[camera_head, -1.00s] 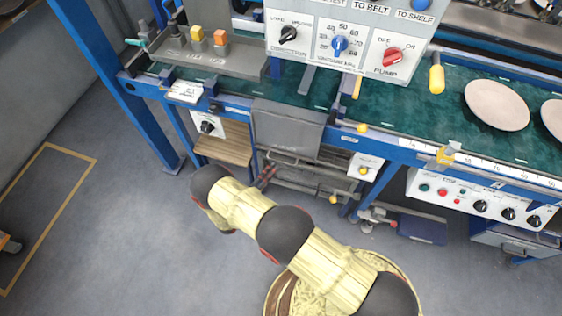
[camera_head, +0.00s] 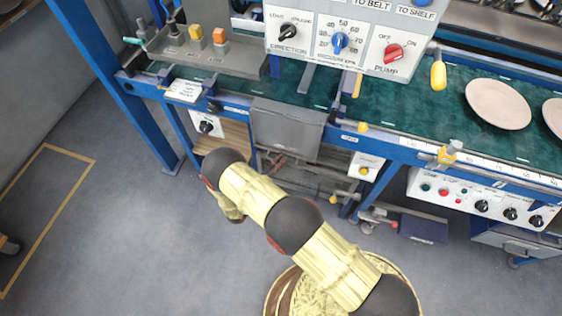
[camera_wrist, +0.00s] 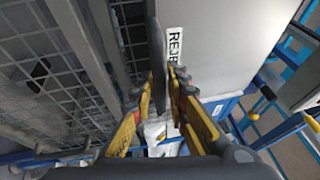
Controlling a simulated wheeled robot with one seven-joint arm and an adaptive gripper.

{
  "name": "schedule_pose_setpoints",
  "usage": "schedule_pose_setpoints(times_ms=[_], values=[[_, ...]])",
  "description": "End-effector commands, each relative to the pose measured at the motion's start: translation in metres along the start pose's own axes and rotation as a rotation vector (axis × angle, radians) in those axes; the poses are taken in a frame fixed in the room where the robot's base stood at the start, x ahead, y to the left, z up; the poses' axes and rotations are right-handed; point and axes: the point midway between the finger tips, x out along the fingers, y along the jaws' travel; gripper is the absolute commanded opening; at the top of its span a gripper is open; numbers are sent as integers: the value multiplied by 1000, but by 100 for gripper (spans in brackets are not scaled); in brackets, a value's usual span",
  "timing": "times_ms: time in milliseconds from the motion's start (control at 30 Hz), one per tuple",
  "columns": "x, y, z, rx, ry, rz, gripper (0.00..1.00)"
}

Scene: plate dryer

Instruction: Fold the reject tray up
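The reject tray (camera_head: 287,128) is a grey panel hanging down from the front of the blue frame in the head view. In the wrist view, its grey face (camera_wrist: 225,45) fills the upper middle and right, with a partly hidden label starting "REJ". My gripper (camera_wrist: 165,85) has its yellow fingers apart, with a gap between the tips. A dark upright edge appears to lie in or just beyond this gap; I cannot tell whether the fingers touch it. In the head view my arm reaches toward the space below the tray, and the fingertips are not clear there.
The green belt (camera_head: 380,108) runs behind the blue rail, with pale plates (camera_head: 498,104) on it at right. A control panel (camera_head: 350,35) overhangs the belt. A white dial box (camera_head: 205,124) is left of the tray. Wire mesh (camera_wrist: 50,60) stands close left of my gripper.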

Motion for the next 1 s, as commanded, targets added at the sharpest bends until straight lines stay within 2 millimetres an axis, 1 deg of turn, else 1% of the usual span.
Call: schedule_pose_setpoints(times_ms=[33,233,1000], values=[[0,0,0,0,0,0,11],[0,0,0,0,0,0,0],[-1,0,0,-2,-1,6,0]])
